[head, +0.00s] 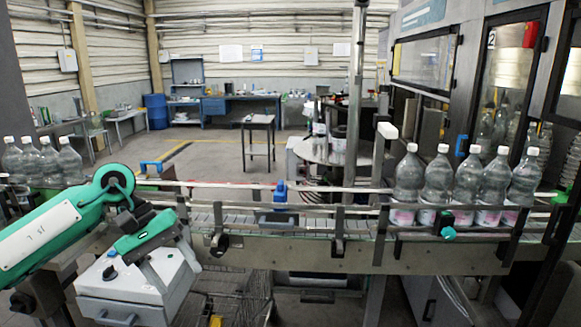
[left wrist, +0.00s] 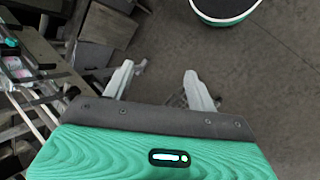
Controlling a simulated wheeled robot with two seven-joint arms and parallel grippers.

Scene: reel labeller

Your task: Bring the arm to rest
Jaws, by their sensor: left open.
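My left arm (head: 50,235), green and white, comes in from the left in the head view and bends at a round green joint. Its left gripper (head: 180,276) points down in front of the conveyor, over a light grey box with knobs (head: 120,299). In the left wrist view the two pale fingers of the left gripper (left wrist: 158,70) stand apart with nothing between them. Dark floor shows beyond them. Whether the fingers touch the grey box I cannot tell. My right gripper is in neither view.
The conveyor (head: 300,262) with guide rails runs across the front. Several clear bottles (head: 438,182) stand on it at the right, and more bottles (head: 70,163) at the left. A machine cabinet (head: 425,62) stands behind at right. The floor behind is largely open around a small table (head: 258,120).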

